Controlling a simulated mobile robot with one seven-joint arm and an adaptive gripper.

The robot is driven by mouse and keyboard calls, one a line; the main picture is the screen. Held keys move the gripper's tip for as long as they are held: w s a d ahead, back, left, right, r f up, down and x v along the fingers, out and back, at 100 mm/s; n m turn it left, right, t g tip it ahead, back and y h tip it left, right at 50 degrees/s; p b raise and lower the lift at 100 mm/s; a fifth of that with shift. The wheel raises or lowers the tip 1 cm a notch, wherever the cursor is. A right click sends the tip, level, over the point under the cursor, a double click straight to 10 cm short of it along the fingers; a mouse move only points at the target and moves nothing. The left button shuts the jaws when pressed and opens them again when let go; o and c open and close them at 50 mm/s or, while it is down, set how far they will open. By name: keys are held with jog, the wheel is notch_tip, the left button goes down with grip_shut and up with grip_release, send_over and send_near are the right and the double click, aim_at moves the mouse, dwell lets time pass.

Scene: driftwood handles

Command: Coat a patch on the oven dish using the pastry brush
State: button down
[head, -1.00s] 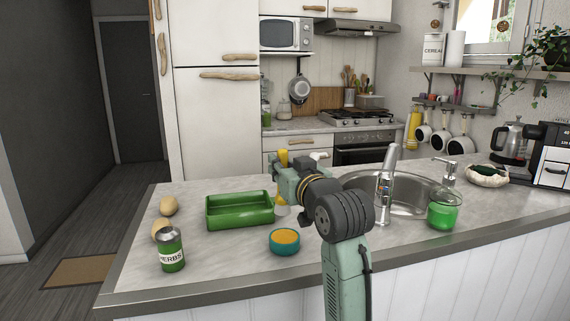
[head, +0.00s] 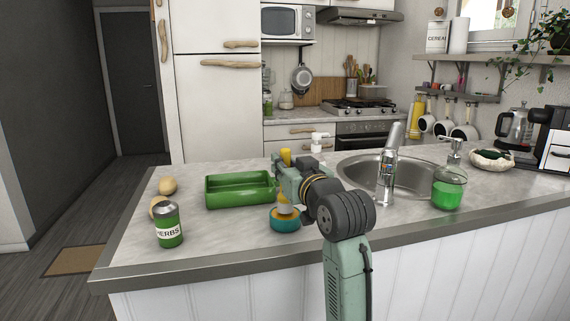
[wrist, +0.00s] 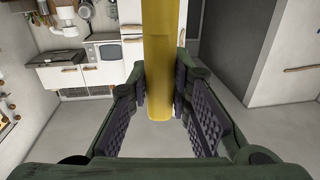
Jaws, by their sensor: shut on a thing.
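The pastry brush shows its yellow handle (head: 285,157) above my gripper (head: 284,180); the handle also fills the upper middle of the wrist view (wrist: 160,60). My gripper's pads are shut on the handle, seen in the wrist view (wrist: 160,85). The brush hangs roughly upright, its lower end over the small teal bowl (head: 284,224) of orange-yellow contents. Whether the bristles touch the contents I cannot tell. The green rectangular oven dish (head: 238,198) sits on the counter just left of my gripper, its right end partly hidden by it.
A herbs tin (head: 168,226) and two potato-like things (head: 168,185) stand left of the dish. A sink with a tap (head: 388,165) and a green soap bottle (head: 449,188) are to the right. The counter (head: 215,240) is bare in front of the dish.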

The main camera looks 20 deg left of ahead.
aim_at(285, 148)
jog(key=shift+f+b, duration=0.3)
jog(key=shift+f, duration=0.2)
dwell(1.4)
jog(key=shift+r, duration=0.1)
notch_tip(285, 148, up, 7)
jog(key=p, duration=0.6)
dwell(0.8)
